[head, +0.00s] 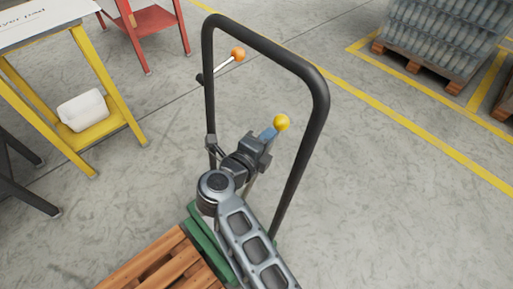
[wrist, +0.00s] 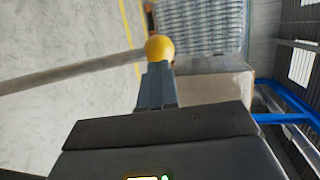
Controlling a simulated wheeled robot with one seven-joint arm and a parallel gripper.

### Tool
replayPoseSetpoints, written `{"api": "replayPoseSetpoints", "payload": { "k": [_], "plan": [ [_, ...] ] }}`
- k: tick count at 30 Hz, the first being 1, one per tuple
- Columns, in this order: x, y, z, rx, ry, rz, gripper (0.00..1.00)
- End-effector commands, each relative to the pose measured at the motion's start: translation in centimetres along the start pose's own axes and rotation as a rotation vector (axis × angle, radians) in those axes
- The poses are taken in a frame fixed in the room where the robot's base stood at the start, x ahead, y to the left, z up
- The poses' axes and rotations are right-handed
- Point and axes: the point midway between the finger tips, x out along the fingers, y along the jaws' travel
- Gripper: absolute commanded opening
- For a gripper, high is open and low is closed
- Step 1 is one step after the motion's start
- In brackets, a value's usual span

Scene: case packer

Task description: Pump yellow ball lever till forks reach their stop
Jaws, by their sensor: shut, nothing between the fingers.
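The yellow ball (head: 281,122) tops a lever inside the black hoop handle (head: 318,85) of a green truck (head: 207,238). My gripper (head: 268,133) is shut and empty, its fingertips right by the ball. In the wrist view the ball (wrist: 159,47) sits just beyond the closed fingertips (wrist: 157,68), and its pale rod (wrist: 75,72) runs off to the left. I cannot tell whether the fingertips touch the ball. The forks are not visible; a wooden pallet (head: 165,265) lies at the truck's near side.
A second lever with an orange ball (head: 237,54) points right from the hoop's left side. A yellow stand (head: 98,130) holding a white container (head: 82,110) is at left, a red stand (head: 148,22) behind. Loaded pallets (head: 420,68) stand at upper right. The floor at right is clear.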

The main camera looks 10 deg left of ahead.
Motion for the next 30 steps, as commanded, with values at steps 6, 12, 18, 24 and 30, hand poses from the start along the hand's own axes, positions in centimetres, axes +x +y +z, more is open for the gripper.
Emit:
{"api": "replayPoseSetpoints", "payload": {
  "k": [6, 12, 18, 24, 30],
  "plan": [
    [2.3, 0.1, 0.0, 0.001, 0.001, 0.000, 0.00],
    [2.7, 0.0, 0.0, 0.000, -0.001, 0.000, 0.00],
    [2.7, 0.0, 0.0, 0.000, -0.001, 0.000, 0.00],
    [4.8, 0.0, -0.6, 0.010, 0.004, 0.049, 0.00],
    [7.6, 0.9, -1.4, 0.034, 0.002, 0.120, 0.00]
  ]
}}
